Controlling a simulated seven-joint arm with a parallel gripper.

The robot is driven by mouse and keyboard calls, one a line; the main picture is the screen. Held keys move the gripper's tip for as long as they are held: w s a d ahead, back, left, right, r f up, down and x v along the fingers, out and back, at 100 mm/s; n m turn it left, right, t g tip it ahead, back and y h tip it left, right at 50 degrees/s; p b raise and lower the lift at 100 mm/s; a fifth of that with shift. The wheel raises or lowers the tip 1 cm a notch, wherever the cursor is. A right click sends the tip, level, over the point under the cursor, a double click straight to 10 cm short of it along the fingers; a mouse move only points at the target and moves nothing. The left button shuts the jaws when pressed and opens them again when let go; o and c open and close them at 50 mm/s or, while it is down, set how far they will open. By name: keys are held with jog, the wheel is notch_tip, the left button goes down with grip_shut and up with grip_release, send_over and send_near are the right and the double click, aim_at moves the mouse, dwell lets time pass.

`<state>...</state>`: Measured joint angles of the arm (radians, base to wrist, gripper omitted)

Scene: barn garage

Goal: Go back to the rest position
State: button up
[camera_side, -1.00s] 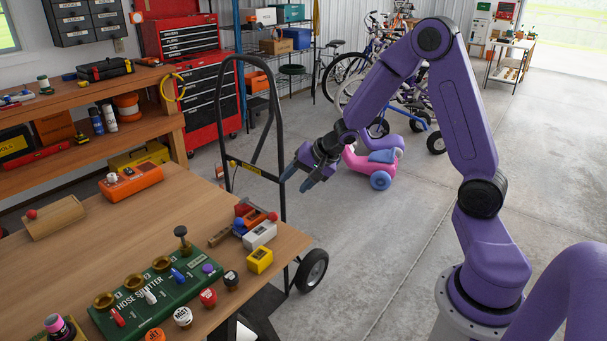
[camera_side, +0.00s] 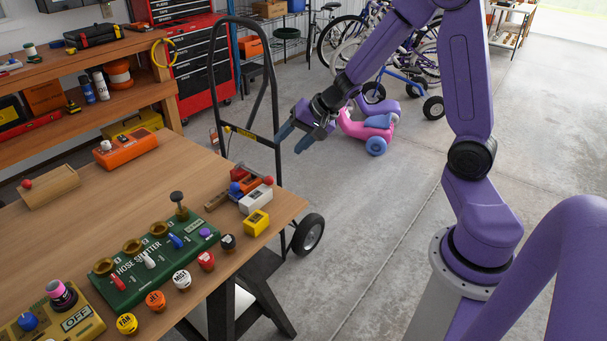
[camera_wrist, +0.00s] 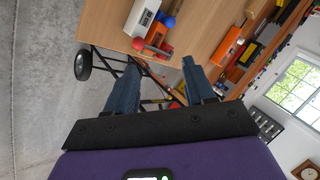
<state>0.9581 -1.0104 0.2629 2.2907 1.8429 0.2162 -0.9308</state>
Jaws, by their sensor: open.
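My gripper (camera_side: 290,142) is open and empty. In the side view it hangs in the air to the right of the workbench, in front of the hand truck's black frame in the picture, its fingers pointing down and left. In the wrist view my gripper (camera_wrist: 162,64) has its two blue fingers well apart with nothing held between them. My purple arm reaches up from its base at the right and bends down to the gripper. The elbow is cut off by the top edge.
The workbench (camera_side: 100,225) holds a green hose splitter panel (camera_side: 135,267), several coloured knobs and a yellow block (camera_side: 256,222). A black hand truck (camera_side: 276,110) stands behind its right end. A pink toy (camera_side: 365,127) sits on the floor beyond my gripper. Open floor lies to the right.

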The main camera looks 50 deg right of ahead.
jog(key=s+a+r+n+g+y, duration=0.25)
jog(key=s+a+n, duration=0.25)
jog(key=s+a, duration=0.25)
jog(key=s+a+r+n+g+y, duration=0.2)
jog(key=s+a+n+g, duration=0.1)
jog(key=s+a+n, duration=0.5)
jog(key=s+a+n+g+h, duration=0.1)
jog(key=s+n+g+h, duration=0.2)
jog(key=s, duration=0.6)
jog(key=s+d+n+t+h, duration=0.1)
jog(key=s+d+n+h, duration=0.3)
jog(key=s+d+n, duration=0.1)
jog(key=shift+s+d+f+n, duration=0.2)
jog(key=shift+s+d+n, duration=0.15)
jog(key=shift+d, duration=0.35)
jog(key=shift+t, duration=0.25)
